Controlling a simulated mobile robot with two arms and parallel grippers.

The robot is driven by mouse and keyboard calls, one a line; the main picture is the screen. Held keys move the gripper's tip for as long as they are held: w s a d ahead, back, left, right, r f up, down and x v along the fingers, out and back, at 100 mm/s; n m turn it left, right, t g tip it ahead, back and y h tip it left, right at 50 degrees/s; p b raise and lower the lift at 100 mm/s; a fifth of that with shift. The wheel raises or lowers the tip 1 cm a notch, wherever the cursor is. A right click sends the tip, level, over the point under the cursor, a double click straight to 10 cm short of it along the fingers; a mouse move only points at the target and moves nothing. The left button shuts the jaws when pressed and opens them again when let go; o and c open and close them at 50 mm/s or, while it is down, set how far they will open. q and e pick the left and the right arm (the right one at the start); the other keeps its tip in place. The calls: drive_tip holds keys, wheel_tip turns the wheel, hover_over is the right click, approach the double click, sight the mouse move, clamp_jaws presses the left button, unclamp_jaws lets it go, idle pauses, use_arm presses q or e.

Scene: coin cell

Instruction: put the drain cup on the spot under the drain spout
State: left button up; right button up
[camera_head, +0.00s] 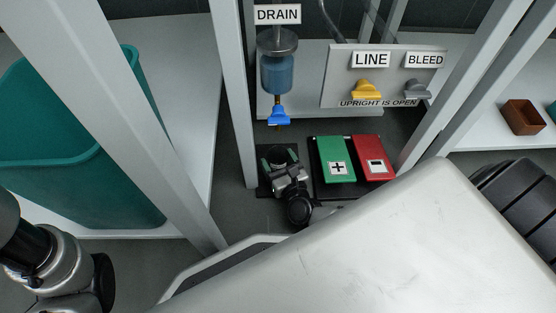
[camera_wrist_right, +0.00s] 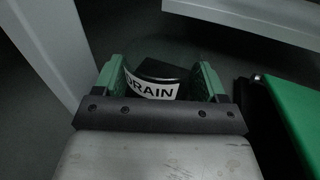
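The drain cup (camera_wrist_right: 160,78) is dark with a white DRAIN label, upright between the green fingers of my right gripper (camera_wrist_right: 163,82). The fingers appear to press on both its sides. In the head view my right gripper (camera_head: 283,162) is low over a black pad (camera_head: 263,187), just below and in front of the drain spout with its blue handle (camera_head: 279,117). The cup is mostly hidden there by the gripper. I cannot tell whether the cup touches the pad. Part of my left arm shows at the lower left; its gripper is out of view.
A green plate with a plus (camera_head: 333,150) and a red plate with a minus (camera_head: 370,148) lie close to the right. A white upright post (camera_head: 234,90) stands close on the left. Behind are the yellow LINE handle (camera_head: 366,90) and grey BLEED handle (camera_head: 417,90). A teal bin (camera_head: 110,190) is left.

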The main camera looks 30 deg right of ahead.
drive_tip(key=shift+o, duration=1)
drive_tip(key=shift+r, duration=0.1)
drive_tip(key=shift+r, duration=0.2)
drive_tip(key=s+p, duration=0.3)
drive_tip(key=s, duration=0.3)
drive_tip(key=shift+s+a, duration=0.15)
drive_tip(key=shift+s, duration=0.15)
drive_tip(key=shift+s+f, duration=0.1)
drive_tip(key=shift+s, duration=0.35)
idle(0.5)
